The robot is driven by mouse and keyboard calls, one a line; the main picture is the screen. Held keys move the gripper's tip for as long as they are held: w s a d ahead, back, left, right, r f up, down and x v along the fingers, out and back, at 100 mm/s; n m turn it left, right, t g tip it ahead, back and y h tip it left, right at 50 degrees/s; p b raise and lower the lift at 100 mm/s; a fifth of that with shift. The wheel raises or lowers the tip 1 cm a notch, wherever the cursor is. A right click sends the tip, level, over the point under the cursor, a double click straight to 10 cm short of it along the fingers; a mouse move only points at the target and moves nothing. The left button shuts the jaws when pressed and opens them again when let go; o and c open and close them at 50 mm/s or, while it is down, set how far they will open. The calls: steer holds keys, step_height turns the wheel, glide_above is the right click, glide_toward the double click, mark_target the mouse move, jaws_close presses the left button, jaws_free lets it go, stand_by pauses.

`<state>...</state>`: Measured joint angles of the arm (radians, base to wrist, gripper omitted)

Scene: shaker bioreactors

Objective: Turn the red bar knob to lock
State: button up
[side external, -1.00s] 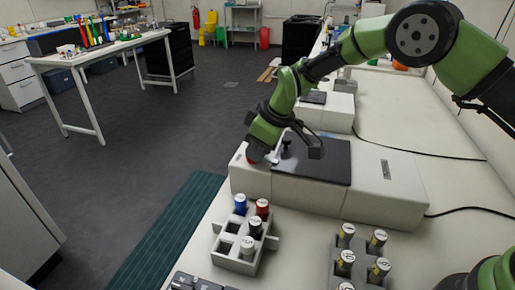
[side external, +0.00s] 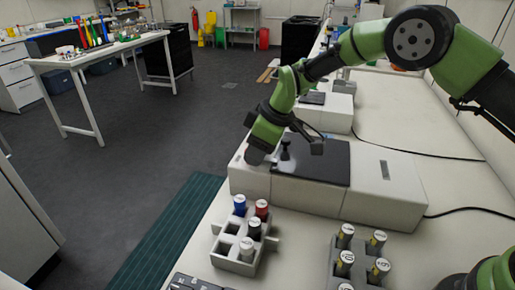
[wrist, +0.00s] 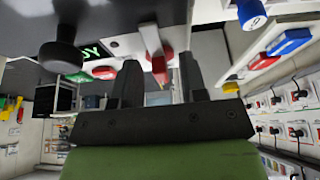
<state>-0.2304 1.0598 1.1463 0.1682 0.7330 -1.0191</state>
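The red bar knob (wrist: 155,58) shows in the wrist view, on the pale front panel of the shaker unit, with a light strip along it. My gripper (wrist: 160,82) is open, with one dark finger on each side of the knob's end and gaps showing. I cannot tell whether a finger touches it. In the side view my gripper (side external: 256,156) is at the left end of the white shaker unit (side external: 385,190) and hides the knob there.
In front of the unit stand a rack (side external: 232,262) with blue, red, black and white capped vials and a grey rack (side external: 358,262) with several vials.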

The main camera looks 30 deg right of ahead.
steer(key=v, duration=1)
step_height(320, 180, up, 6)
steer(key=m+t, duration=0.1)
steer(key=m, duration=0.1)
glide_above(276, 160)
steer(key=s+d, duration=0.2)
steer(key=s, duration=0.2)
steer(key=s+d+r+m+t, duration=0.1)
steer(key=s+d+r+m, duration=0.25)
steer(key=s+r, duration=0.35)
steer(key=s+d+f+m+t+h, duration=0.1)
steer(key=s+m, duration=0.7)
steer(key=s, duration=0.8)
steer(key=shift+s+d+t, duration=0.3)
steer(key=shift+d+t, duration=0.3)
steer(key=shift+d, duration=0.35)
